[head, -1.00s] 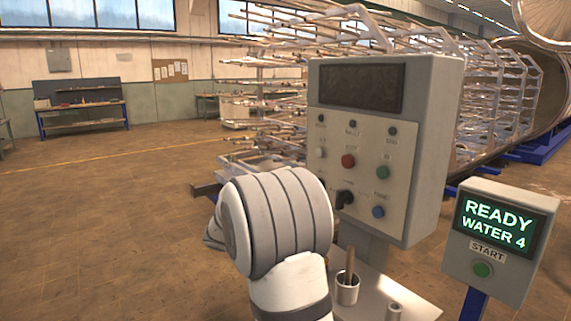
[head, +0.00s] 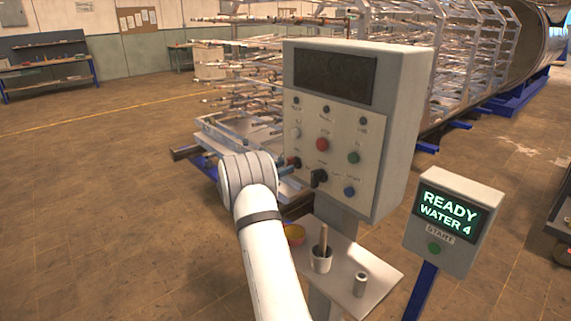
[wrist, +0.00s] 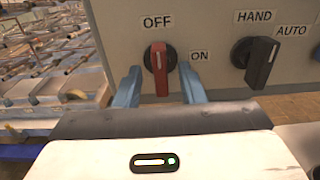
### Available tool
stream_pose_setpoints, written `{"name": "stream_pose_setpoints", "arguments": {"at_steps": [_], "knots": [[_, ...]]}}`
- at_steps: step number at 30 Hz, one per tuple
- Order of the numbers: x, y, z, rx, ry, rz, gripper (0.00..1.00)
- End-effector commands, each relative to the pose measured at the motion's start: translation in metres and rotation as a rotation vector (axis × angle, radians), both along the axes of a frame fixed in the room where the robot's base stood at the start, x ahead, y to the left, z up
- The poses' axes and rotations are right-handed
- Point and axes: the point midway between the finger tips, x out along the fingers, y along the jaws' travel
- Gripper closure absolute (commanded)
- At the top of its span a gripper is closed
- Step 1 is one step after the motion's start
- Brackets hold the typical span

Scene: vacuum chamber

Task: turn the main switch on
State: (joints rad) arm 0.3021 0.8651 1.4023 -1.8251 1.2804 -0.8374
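The main switch (wrist: 159,65) is a red handle on a dark round base on the grey control box (head: 352,130). In the wrist view its handle stands upright, toward the OFF label; the ON label is to its right. My gripper (wrist: 161,82) is open, with one blue finger on each side of the switch. The fingers look apart from the handle, though contact at its lower part is hard to judge. In the head view my gripper (head: 288,168) is at the panel's lower left, mostly behind my arm.
A black HAND/AUTO selector (wrist: 257,61) is close on the right. A small shelf (head: 372,270) below the box holds a cup with a stick (head: 321,259) and a small cylinder (head: 360,284). A START box (head: 448,222) reading READY WATER 4 stands right.

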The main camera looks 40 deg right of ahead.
Motion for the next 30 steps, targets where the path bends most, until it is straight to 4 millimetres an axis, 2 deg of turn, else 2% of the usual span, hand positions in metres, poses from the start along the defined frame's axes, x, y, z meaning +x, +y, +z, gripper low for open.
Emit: {"name": "stream_pose_setpoints", "arguments": {"at_steps": [5,14,27,30], "knots": [[0.001,-0.017,0.000,0.001,0.000,-0.002,0.64],[0.001,-0.019,0.000,0.001,-0.001,-0.001,0.64],[0.001,-0.020,0.000,0.001,-0.001,-0.002,1.00],[0.001,-0.020,0.000,0.001,-0.001,-0.002,1.00]]}}
